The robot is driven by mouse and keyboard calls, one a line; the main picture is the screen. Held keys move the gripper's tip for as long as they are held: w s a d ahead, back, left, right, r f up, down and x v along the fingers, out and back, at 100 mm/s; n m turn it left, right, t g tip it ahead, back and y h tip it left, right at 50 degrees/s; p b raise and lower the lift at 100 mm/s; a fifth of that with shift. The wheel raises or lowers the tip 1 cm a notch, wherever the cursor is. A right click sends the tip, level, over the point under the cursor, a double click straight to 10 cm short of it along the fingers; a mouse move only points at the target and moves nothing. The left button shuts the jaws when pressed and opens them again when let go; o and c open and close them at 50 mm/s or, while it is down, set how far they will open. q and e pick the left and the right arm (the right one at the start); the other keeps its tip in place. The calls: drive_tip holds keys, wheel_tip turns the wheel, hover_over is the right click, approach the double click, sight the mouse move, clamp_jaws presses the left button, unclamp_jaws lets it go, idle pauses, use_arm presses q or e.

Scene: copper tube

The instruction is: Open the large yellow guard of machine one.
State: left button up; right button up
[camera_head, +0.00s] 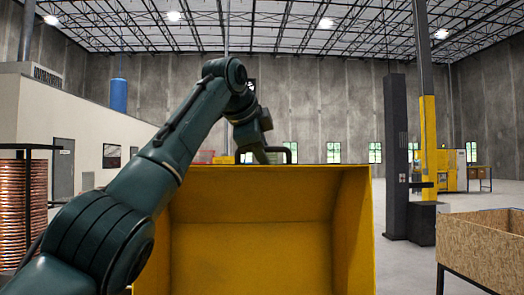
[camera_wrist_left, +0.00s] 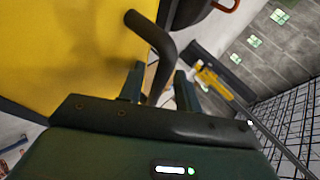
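The large yellow guard (camera_head: 250,240) fills the lower middle of the head view as a box-like shape with a top edge and side walls. Its yellow surface (camera_wrist_left: 70,50) also fills the upper left of the left wrist view. A dark bent bar handle (camera_head: 284,148) shows at its top edge; in the wrist view the handle (camera_wrist_left: 152,36) runs down between my fingers. My left gripper (camera_wrist_left: 160,76) is open around the handle, with a visible gap beside the bar. In the head view my left gripper (camera_head: 262,154) is small and partly hidden by the arm. My right gripper is not in view.
A dark column (camera_head: 396,160) and a yellow-and-black post (camera_head: 428,150) stand right of the guard. A wooden-sided bin (camera_head: 485,245) is at the lower right. A copper coil stack (camera_head: 22,210) stands at the left. Floor between guard and bin is clear.

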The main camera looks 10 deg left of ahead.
use_arm(q)
drive_tip(key=b+v, duration=0.1)
drive_tip(key=v, duration=1.2)
drive_tip(key=shift+b, duration=0.35)
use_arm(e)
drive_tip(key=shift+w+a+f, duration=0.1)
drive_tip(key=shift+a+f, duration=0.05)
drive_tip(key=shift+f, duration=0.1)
use_arm(q)
drive_tip(key=shift+r, duration=0.1)
